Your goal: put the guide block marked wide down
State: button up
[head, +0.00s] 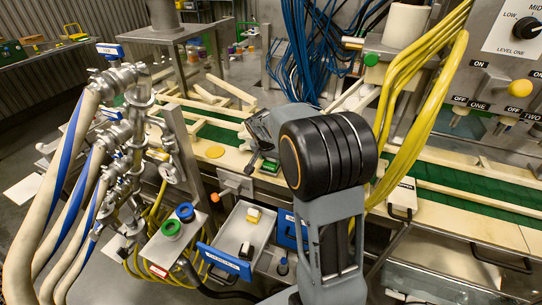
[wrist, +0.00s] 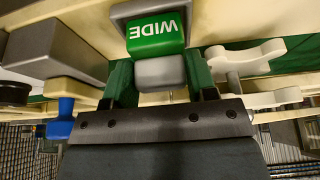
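The guide block marked wide (wrist: 156,35) shows in the wrist view, with a green face carrying white WIDE lettering, upside down in the picture, and a grey body below it. My gripper (wrist: 161,82) has its two fingers along the left and right sides of the grey body and appears shut on it. In the head view my gripper (head: 258,156) is over the near edge of the conveyor line, left of my black wrist joint. The block is mostly hidden there. Whether its underside touches anything cannot be told.
Cream rails border the green conveyor belt (head: 450,198). Below the line are a grey tray (head: 232,240) with small blocks and a blue bin (head: 290,231). Hoses and valves stand at left; yellow cables (head: 425,85) hang at right.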

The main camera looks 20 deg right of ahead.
jog(key=o, duration=0.5)
jog(key=shift+c, duration=0.2)
jog(key=v, duration=1.1)
jog(key=s+a+f+n+y, duration=0.1)
jog(key=s+a+n, duration=0.1)
jog(key=s, duration=0.4)
jog(key=s+a+f+n+y, duration=0.1)
jog(key=s+a+f+n, duration=0.1)
jog(key=s, duration=0.4)
jog(key=s+a+f+n+t+y, duration=0.1)
jog(key=s+a+f+n, duration=0.1)
jog(key=s+n, duration=0.3)
jog(key=shift+s+a+n+b, duration=0.3)
jog(key=shift+s+a+b, duration=0.1)
jog(key=shift+s+a, duration=0.6)
jog(key=shift+s+d, duration=0.1)
jog(key=shift+d, duration=0.05)
